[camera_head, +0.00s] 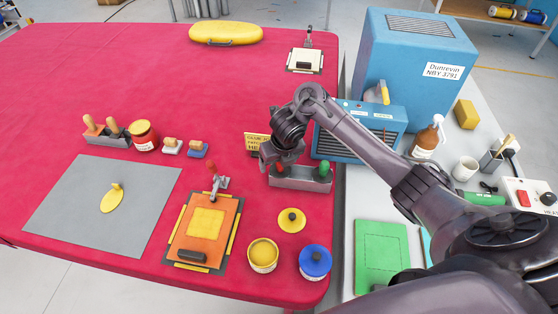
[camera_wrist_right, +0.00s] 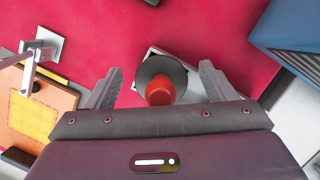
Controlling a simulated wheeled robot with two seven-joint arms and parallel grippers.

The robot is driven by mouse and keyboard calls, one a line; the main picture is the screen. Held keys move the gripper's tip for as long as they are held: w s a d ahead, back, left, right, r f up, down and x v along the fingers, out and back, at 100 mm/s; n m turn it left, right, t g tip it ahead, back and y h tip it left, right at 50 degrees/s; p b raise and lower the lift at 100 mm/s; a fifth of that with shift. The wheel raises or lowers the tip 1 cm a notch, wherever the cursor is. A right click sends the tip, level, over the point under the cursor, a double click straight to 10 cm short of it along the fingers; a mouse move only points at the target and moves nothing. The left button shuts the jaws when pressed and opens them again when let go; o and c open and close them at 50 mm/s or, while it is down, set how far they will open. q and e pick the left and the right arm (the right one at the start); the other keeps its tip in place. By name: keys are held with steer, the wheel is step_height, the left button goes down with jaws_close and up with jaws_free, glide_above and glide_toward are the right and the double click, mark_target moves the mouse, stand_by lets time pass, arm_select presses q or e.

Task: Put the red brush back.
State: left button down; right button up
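The red brush shows in the right wrist view as a red knob-like handle (camera_wrist_right: 160,92) with a dark round disc around it. It is between my right gripper's fingers (camera_wrist_right: 160,68), which stand apart with gaps on both sides. A grey metal holder (camera_head: 300,184) stands on the red table, and part of it shows in the wrist view beneath the brush. Whether the brush is seated in the holder is unclear. My left gripper is out of view.
A green-handled item (camera_head: 323,171) stands at the holder's right end. A blue heater-like box (camera_head: 360,130) is close on the right. The table behind is largely clear.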

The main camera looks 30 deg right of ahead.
mark_target(283, 175)
steer(key=shift+r+p, duration=0.5)
steer(key=shift+r, duration=0.05)
steer(key=p+v, duration=0.7)
steer(key=v, duration=0.4)
steer(key=shift+r+p, duration=0.3)
steer(key=shift+r, duration=0.05)
steer(key=shift+s, duration=0.1)
